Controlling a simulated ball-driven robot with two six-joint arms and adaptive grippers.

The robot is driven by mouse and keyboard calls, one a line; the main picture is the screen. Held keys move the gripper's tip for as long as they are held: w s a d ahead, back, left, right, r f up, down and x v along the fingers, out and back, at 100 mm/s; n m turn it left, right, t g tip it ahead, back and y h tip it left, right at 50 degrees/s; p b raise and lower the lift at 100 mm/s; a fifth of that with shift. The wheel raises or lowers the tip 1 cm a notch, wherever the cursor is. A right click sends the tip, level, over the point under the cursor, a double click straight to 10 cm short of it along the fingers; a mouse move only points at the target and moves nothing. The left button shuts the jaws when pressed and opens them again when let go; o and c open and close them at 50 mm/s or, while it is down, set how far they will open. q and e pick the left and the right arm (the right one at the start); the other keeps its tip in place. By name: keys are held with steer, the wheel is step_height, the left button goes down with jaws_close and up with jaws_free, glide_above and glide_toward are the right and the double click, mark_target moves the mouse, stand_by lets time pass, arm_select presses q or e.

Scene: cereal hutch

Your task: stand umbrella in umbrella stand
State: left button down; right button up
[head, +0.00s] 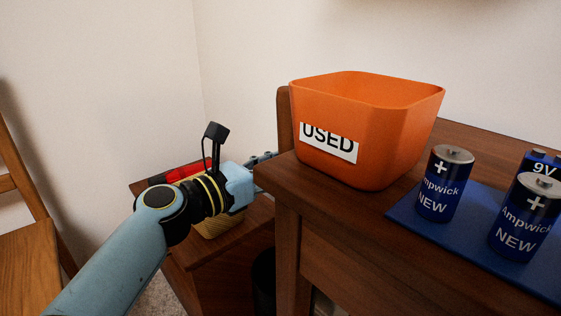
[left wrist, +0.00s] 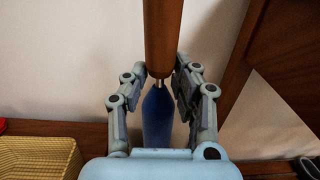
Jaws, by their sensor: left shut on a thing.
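My left gripper (left wrist: 160,86) is shut on the umbrella, with a finger on each side of it in the left wrist view. The umbrella shows a brown wooden shaft (left wrist: 164,35) at the top, a short metal collar, and a dark blue tapered part (left wrist: 157,118) below. A dark rounded container (head: 263,275), perhaps the umbrella stand, shows partly below, beside the cabinet leg. My right gripper is not in view.
An orange bin (head: 365,125) labelled USED stands on the cabinet top (head: 270,178). Several blue batteries (head: 445,185) stand on a blue mat (head: 405,212) to the right. A yellow basket (left wrist: 40,158) and a red object (head: 185,172) are on the lower surface. A wooden chair (head: 20,210) is at left.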

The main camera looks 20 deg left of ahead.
arm_select(q)
steer(key=c, duration=1)
jaws_free()
steer(key=shift+o, duration=0.2)
steer(key=v, duration=1.2)
